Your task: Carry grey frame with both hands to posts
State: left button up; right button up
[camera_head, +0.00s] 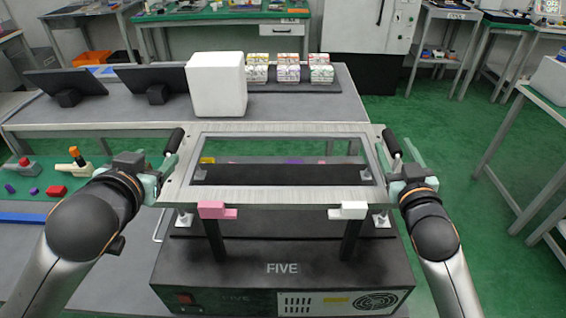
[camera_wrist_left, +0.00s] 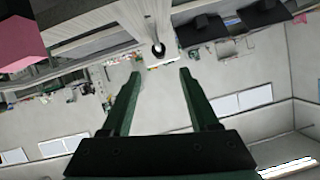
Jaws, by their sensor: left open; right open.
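The grey frame (camera_head: 280,194) is a flat rectangular plate with a large opening, lying level above the black box marked FIVE. It has a black handle at its left end (camera_head: 173,141) and one at its right end (camera_head: 391,143). My left gripper (camera_head: 168,163) is open beside the left handle, and my right gripper (camera_head: 396,163) is open beside the right handle. In the left wrist view my left fingers (camera_wrist_left: 160,78) are spread with nothing between them, near a dark round end. White-footed posts (camera_head: 183,219) (camera_head: 381,221) show under the frame's front corners; contact is unclear.
Two black uprights carry a pink tab (camera_head: 212,210) and a white tab (camera_head: 349,210) at the frame's front edge. The black box (camera_head: 284,270) stands below. A white block (camera_head: 217,84), small cartons (camera_head: 288,73) and dark screens (camera_head: 68,84) stand on the table behind.

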jog(key=s, duration=1)
jog(key=shift+s, duration=0.1)
